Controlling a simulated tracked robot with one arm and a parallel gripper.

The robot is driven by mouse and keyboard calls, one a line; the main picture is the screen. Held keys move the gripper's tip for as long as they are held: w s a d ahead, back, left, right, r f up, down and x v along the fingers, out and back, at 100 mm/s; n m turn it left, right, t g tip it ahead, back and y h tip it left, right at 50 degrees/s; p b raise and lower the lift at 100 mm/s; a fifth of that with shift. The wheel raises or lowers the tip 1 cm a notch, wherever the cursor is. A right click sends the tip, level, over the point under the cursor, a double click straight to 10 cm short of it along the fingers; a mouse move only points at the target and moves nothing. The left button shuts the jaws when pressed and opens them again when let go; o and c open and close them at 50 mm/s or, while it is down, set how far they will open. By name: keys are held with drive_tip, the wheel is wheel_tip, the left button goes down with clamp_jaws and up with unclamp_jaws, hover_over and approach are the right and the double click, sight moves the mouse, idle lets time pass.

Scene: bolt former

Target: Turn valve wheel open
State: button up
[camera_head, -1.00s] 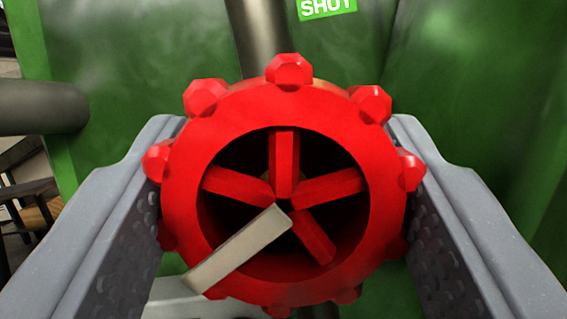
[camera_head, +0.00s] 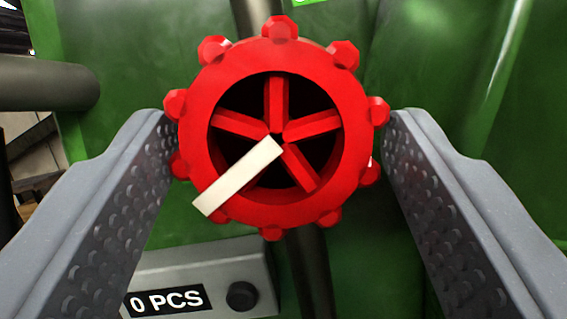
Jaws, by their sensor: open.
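The red valve wheel (camera_head: 345,105) faces the camera in the upper middle of the view. It has knobs around its rim and several red spokes. One spoke is white (camera_head: 238,178) and points down and to the left. My gripper (camera_head: 277,125) is open, with one grey studded finger on each side of the wheel. The wheel sits between the fingertips, close to both; I cannot tell whether either one touches it.
A green machine body (camera_head: 440,70) fills the background. A grey pipe (camera_head: 45,83) comes in from the left. Below the wheel is a grey box (camera_head: 200,266) with a "0 PCS" label (camera_head: 166,301) and a black knob (camera_head: 241,296). A dark pipe (camera_head: 313,270) runs down behind the wheel.

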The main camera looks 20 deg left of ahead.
drive_tip(key=v, duration=1.1)
drive_tip(key=shift+s+f, duration=0.25)
drive_tip(key=shift+s, duration=0.05)
drive_tip(key=d+r+g+h, duration=0.1)
drive_tip(key=d+r, duration=0.3)
drive_tip(key=r, duration=0.4)
drive_tip(key=s+d+r+g, duration=0.1)
drive_tip(key=d+r, duration=0.3)
drive_tip(key=r, duration=0.5)
drive_tip(key=d+r+g+h, duration=0.1)
drive_tip(key=d+r+g, duration=0.15)
drive_tip(key=r, duration=0.55)
drive_tip(key=s+d+r+g+h, duration=0.1)
drive_tip(key=s+d+r, duration=0.5)
drive_tip(key=s, duration=0.4)
drive_tip(key=s+d+r+g+h, duration=0.1)
drive_tip(key=s+d+r, duration=0.5)
drive_tip(key=s, duration=0.5)
wheel_tip(320, 180, up, 3)
drive_tip(key=shift+f, duration=0.1)
